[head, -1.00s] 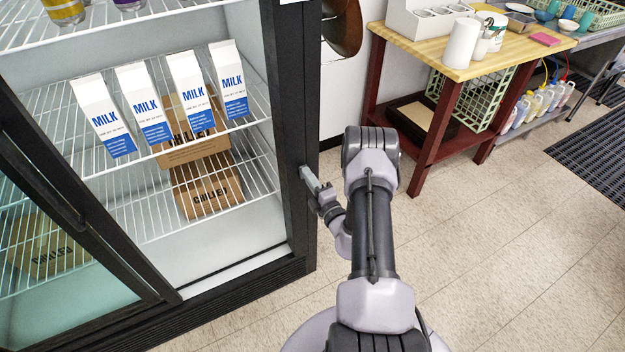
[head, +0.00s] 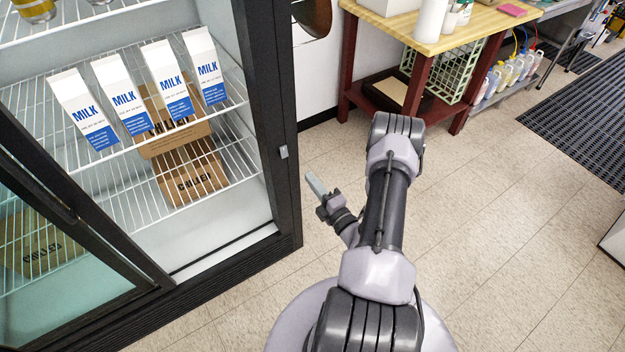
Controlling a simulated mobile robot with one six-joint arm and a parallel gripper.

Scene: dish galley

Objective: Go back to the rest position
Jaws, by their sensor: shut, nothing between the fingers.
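My gripper (head: 317,187) is in the head view, just right of the fridge's black right frame post (head: 268,120). It is shut and empty, held above the tiled floor with a visible gap to the post. My arm reaches up from the bottom of the view and bends back down to the gripper.
The fridge (head: 150,300) stands open at the left, with milk cartons (head: 121,95) in a row and cardboard boxes (head: 193,180) on its wire shelves. A wooden-topped table (head: 455,35) with red legs stands at the back. The floor (head: 500,210) to the right is clear up to a dark mat (head: 585,115).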

